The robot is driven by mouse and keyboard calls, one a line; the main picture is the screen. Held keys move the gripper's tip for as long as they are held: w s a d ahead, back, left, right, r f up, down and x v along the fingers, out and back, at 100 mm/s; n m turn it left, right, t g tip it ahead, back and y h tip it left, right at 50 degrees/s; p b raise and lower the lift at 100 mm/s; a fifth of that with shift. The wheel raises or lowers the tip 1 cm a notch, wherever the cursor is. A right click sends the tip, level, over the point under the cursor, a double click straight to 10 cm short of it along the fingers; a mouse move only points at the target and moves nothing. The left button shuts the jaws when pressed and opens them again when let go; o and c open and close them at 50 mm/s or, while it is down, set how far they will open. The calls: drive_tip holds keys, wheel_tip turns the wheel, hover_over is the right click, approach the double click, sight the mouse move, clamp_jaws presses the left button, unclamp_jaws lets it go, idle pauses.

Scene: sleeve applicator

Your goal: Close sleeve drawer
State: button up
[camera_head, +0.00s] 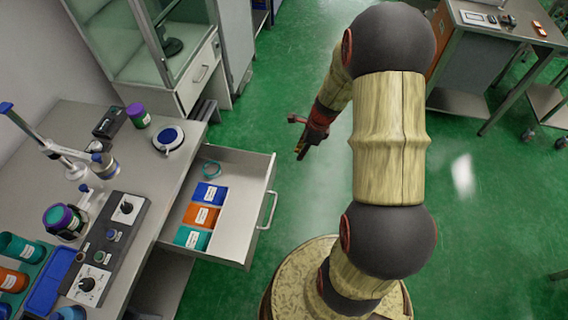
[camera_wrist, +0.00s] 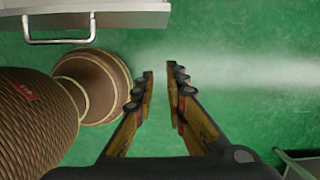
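The sleeve drawer (camera_head: 222,205) stands pulled out from the grey workbench, with blue, orange and teal labelled packs and a teal ring inside it. Its metal handle (camera_head: 268,210) is on the front panel, facing right. In the wrist view the drawer front (camera_wrist: 110,17) and handle (camera_wrist: 58,40) show at the upper left. My gripper (camera_head: 300,152) is in the air over the floor, right of the drawer's far corner, apart from the handle. In the wrist view its fingers (camera_wrist: 161,75) are spread with a gap between them and nothing in it.
The workbench (camera_head: 75,120) holds a control box (camera_head: 105,240), a stand, cups and a blue tray (camera_head: 50,280). A glass-fronted cabinet (camera_head: 170,50) stands behind it. A steel table (camera_head: 500,30) is at the upper right. Green floor (camera_head: 480,200) is open to the right.

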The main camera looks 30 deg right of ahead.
sight(211, 149)
drive_tip(key=shift+f+m, duration=0.25)
drive_tip(key=shift+m, duration=0.15)
drive_tip(key=shift+c, duration=1.4)
drive_tip(key=b+x, duration=0.4)
drive_tip(key=x, duration=0.6)
drive_tip(key=shift+f+b, duration=0.2)
drive_tip(key=shift+b, duration=0.2)
clamp_jaws()
drive_tip(key=shift+w+a+r+b, duration=0.2)
drive_tip(key=shift+w+a, duration=0.5)
drive_tip(key=shift+w+a+r+b, duration=0.15)
drive_tip(key=shift+w+a+r, duration=0.1)
drive_tip(key=shift+w+a, duration=0.5)
drive_tip(key=shift+w, duration=0.1)
drive_tip(key=w+a+p, duration=1.6)
drive_tip(key=w+a, duration=0.5)
drive_tip(key=shift+w+a, duration=0.15)
